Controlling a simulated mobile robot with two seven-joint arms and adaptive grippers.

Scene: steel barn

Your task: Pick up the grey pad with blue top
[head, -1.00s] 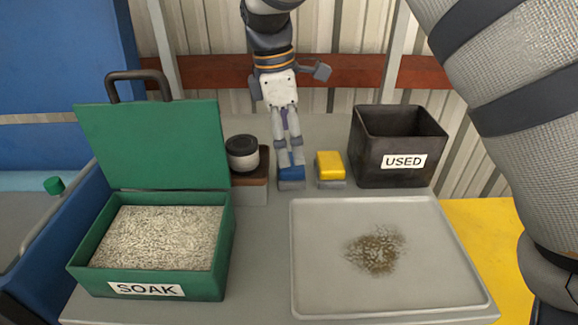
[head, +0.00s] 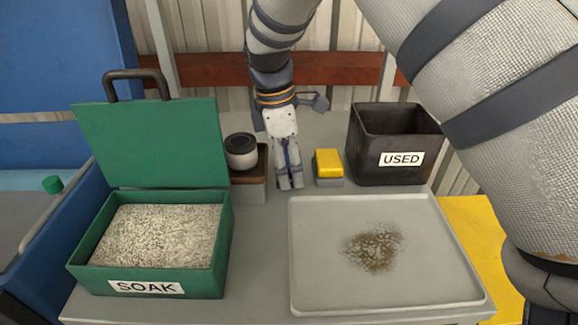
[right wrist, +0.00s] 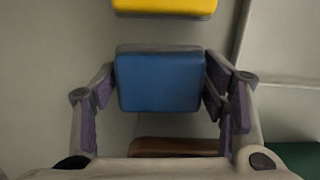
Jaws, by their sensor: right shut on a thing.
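The grey pad with blue top (right wrist: 160,82) sits between the fingers of my right gripper (head: 290,185), which is shut on its two sides. In the right wrist view its blue face is toward the camera, and a grey edge shows at its far side. In the head view the gripper's fingers point down at the back of the bench and hide nearly all of the pad. I cannot tell whether the pad is clear of the bench. My left gripper is not in view.
A yellow-topped pad (head: 328,164) stands just right of the gripper. Left are a round dark-lidded container (head: 240,152) and the green SOAK box (head: 215,284). A grey tray (head: 315,290) with a brown stain lies in front.

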